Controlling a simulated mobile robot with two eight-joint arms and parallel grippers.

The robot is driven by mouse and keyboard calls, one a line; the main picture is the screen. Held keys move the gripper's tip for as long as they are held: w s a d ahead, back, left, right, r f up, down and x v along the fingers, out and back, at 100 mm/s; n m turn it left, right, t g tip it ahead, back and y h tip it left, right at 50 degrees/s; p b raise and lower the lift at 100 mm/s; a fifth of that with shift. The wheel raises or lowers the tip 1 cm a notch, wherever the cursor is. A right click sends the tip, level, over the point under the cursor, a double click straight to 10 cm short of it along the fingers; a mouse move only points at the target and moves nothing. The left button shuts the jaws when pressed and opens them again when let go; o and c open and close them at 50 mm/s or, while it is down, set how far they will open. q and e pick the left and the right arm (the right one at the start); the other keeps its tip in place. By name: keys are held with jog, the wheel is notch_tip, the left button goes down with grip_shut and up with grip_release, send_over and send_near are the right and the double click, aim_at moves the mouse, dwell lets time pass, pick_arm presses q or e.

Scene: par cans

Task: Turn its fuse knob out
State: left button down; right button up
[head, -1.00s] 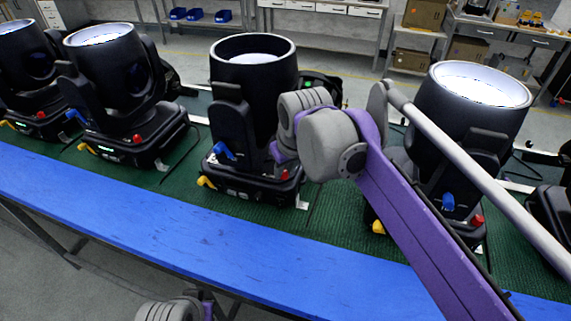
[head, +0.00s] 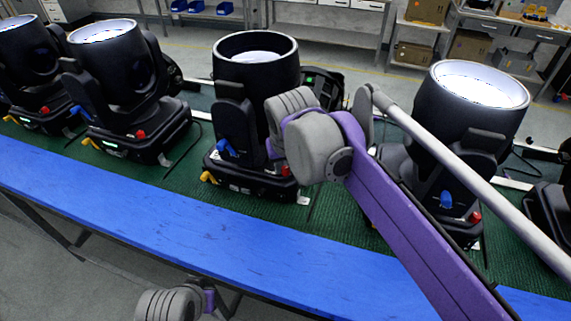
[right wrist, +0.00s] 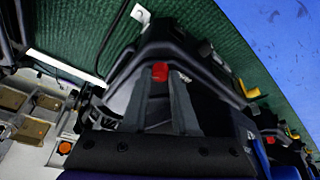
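The middle par can (head: 232,120) is a black lamp with an open round top, standing upright on the green mat. Its red fuse knob (head: 285,170) sits low at the right of its base and also shows in the right wrist view (right wrist: 160,71). My right gripper (head: 276,152) is at that knob, partly hidden behind my own arm in the head view. In the right wrist view its two grey fingers (right wrist: 160,84) lie on either side of the red knob and appear closed on it.
A blue bench edge (head: 180,225) runs along the front. Shelves with boxes (head: 412,55) stand behind.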

jog(key=o, duration=0.4)
jog(key=v, duration=1.1)
jog(key=shift+p, duration=0.4)
jog(key=shift+f, duration=0.1)
